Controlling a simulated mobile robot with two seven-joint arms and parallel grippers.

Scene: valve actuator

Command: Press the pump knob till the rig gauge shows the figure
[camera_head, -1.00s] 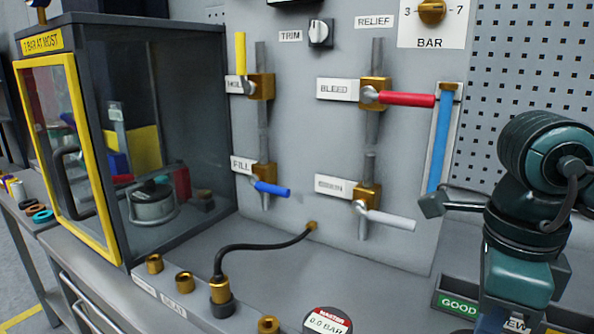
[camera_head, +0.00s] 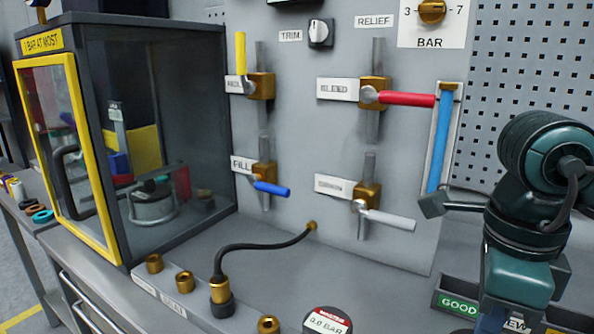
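No pump knob can be made out for certain. A dark panel (camera_head: 293,2) is cut off by the top edge, and I cannot tell whether it is the rig gauge. My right arm (camera_head: 525,225) stands at the right. A grey block (camera_head: 433,205) on a thin bar juts left from it, just in front of the blue column (camera_head: 440,142). I cannot tell whether this is a finger, or its opening. My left gripper is out of view.
The panel carries yellow (camera_head: 240,53), red (camera_head: 405,99), blue (camera_head: 272,188) and white (camera_head: 388,217) lever valves, a TRIM knob (camera_head: 320,33) and a RELIEF dial (camera_head: 432,11). A glazed cabinet (camera_head: 180,140) stands left. A black hose (camera_head: 262,246) crosses the bench. A GOOD bin (camera_head: 458,303) is lower right.

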